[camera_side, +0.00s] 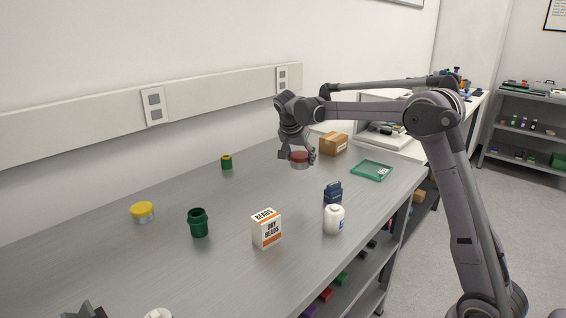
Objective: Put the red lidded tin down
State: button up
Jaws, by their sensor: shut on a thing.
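The red lidded tin (300,161) has a red lid and a paler, greyish body. It is at the far part of the grey table, in the side view. My gripper (298,154) points down and is shut on the tin, with its fingers at the tin's sides near the lid. The tin looks held a little above the table top, but the gap under it is hard to judge. Part of the lid is hidden by the fingers.
A cardboard box (334,143) and green tray (372,170) are right of the tin. Nearer stand a dark blue item (333,192), white bottle (334,219), bead box (267,228), green jar (198,223), yellow-lidded tin (142,211) and small green container (227,162). Table (250,190) left of the tin is clear.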

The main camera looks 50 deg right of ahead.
jog(key=s+d+n+t+y, duration=0.2)
jog(key=d+n, duration=0.4)
jog(key=d, duration=0.9)
send_over(297, 176)
jog(key=s+a, duration=0.1)
notch_tip(297, 176, down, 6)
jog(key=shift+s+a+f, duration=0.1)
jog(key=shift+a+f, duration=0.05)
jog(key=shift+f, duration=2.05)
jog(key=shift+f, duration=0.15)
jog(key=o, duration=1.2)
jog(key=shift+c, duration=0.2)
